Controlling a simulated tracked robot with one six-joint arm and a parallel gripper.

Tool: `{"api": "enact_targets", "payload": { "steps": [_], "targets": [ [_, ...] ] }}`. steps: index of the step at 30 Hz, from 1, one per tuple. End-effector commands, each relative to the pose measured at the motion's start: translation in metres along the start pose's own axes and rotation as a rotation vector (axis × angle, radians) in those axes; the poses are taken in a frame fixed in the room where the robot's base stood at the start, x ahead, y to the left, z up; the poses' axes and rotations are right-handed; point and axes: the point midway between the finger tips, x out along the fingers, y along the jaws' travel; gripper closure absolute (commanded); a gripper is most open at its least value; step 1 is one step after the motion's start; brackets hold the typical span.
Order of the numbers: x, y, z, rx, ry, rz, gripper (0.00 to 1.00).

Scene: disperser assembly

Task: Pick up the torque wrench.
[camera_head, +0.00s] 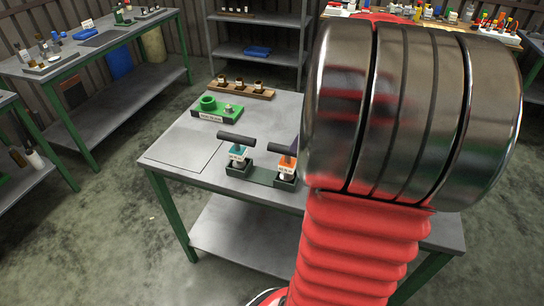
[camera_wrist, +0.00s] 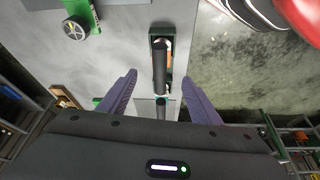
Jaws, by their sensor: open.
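Two tools with black T-shaped handles stand in a dark green holder (camera_head: 262,178) on the workbench; I cannot tell which is the torque wrench. The left tool has a teal body (camera_head: 237,153), and the right one has an orange body (camera_head: 287,161). My gripper (camera_wrist: 157,75) is open and empty in the wrist view, with two purple fingers spread apart. The orange tool's black handle (camera_wrist: 160,68) appears between and ahead of the fingertips. The teal tool's handle (camera_wrist: 160,109) shows lower, between the fingers.
A green fixture (camera_head: 213,109) and a wooden rack with brown bottles (camera_head: 240,89) stand behind the holder on the workbench (camera_head: 185,143). In the wrist view, a round knob-like part (camera_wrist: 76,27) lies at upper left.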

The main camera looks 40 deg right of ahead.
Motion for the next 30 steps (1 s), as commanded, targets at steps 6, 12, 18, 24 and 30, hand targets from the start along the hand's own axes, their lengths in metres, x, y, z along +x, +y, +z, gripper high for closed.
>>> {"api": "enact_targets", "payload": {
  "steps": [6,12,18,24,30],
  "targets": [
    [0.000,-0.001,-0.001,-0.001,0.000,0.000,0.42],
    [0.010,-0.001,-0.001,-0.001,-0.001,-0.002,0.42],
    [0.038,-0.002,-0.001,0.000,-0.001,-0.004,0.42],
    [0.069,-0.002,-0.001,0.000,-0.001,-0.004,0.42],
    [0.086,-0.001,-0.001,-0.001,0.000,0.000,0.42]
  ]
}}
